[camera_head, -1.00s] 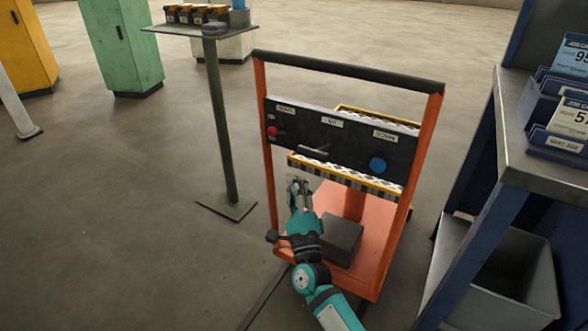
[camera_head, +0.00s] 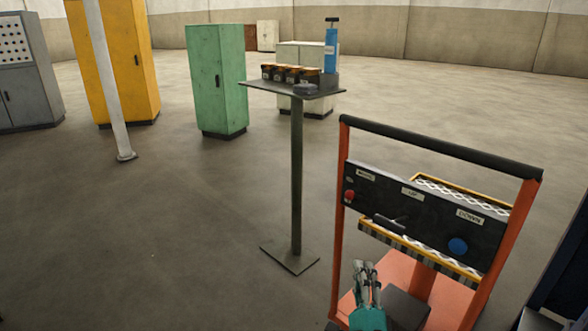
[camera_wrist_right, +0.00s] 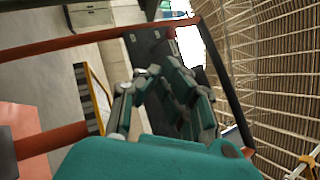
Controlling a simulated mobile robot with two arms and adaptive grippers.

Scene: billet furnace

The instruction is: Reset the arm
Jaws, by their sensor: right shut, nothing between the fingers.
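My right gripper (camera_head: 367,268) is at the lower middle of the head view, shut and empty. It is below the black control panel (camera_head: 425,217) of the orange lift cart (camera_head: 339,240), apart from the panel's buttons. In the right wrist view its teal and grey fingers (camera_wrist_right: 158,78) fill the middle, with the dark panel and orange frame behind them. The lower part of my right arm is cut off in the head view. My left gripper is not in view.
The panel has a red button (camera_head: 349,195) and a blue button (camera_head: 457,246). A stand (camera_head: 297,180) carries small dark boxes and a blue bottle (camera_head: 331,50). Green (camera_head: 218,80) and yellow (camera_head: 130,60) cabinets stand farther back.

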